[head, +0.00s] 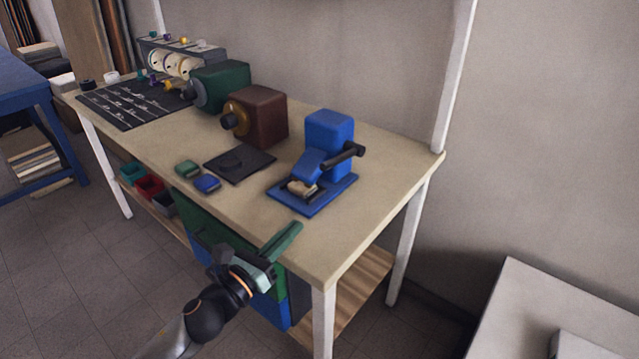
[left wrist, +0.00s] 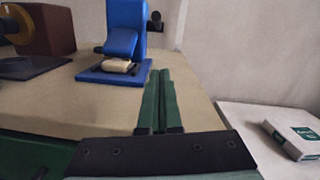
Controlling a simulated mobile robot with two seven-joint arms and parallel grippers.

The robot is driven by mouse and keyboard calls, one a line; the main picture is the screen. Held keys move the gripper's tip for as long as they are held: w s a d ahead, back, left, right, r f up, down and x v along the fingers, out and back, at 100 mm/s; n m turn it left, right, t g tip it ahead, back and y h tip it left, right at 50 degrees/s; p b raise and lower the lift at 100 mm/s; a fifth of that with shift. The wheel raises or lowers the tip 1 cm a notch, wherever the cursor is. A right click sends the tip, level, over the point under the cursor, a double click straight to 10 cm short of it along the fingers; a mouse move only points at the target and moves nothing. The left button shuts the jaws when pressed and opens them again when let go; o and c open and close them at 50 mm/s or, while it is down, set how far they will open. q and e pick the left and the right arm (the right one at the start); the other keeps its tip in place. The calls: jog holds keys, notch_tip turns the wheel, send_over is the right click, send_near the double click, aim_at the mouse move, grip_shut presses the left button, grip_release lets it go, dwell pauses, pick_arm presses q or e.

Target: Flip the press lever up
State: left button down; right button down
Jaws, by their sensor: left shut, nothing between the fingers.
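The blue press (head: 329,137) stands near the right end of the workbench, on its blue base plate (head: 334,196). Its dark lever (head: 342,156) sticks out from the right side, slanting slightly up to the right to a black knob. A pale piece (head: 301,188) sits under the press head. The press (left wrist: 126,30) also shows in the left wrist view, ahead and left of the fingers. My left gripper (head: 289,236) is shut and empty, with green fingers, at the bench's front edge, apart from the press. In the left wrist view its fingers (left wrist: 159,85) lie together. My right gripper is not in view.
A brown machine (head: 263,117) and a green machine (head: 220,86) stand left of the press on the workbench (head: 340,240). A dark plate (head: 240,164) and small green and blue blocks lie in front. A white surface (head: 520,325) is at lower right. The bench's right front corner is bare.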

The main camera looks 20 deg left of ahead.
pick_arm(q)
jog(key=shift+w, duration=0.1)
jog(key=x, duration=0.9)
jog(key=shift+w+d, duration=0.1)
jog(key=shift+w, duration=0.15)
jog(key=r+p, duration=0.1)
jog(key=w+r, duration=0.1)
jog(key=r, duration=0.1)
jog(key=shift+r+p, duration=0.2)
jog(key=shift+p, duration=0.15)
jog(key=shift+a+r, duration=0.2)
jog(key=shift+r, duration=0.05)
jog(key=shift+r, duration=0.1)
jog(key=shift+r+g+p, duration=0.3)
jog(key=shift+r+p, duration=0.15)
jog(key=shift+p, duration=0.8)
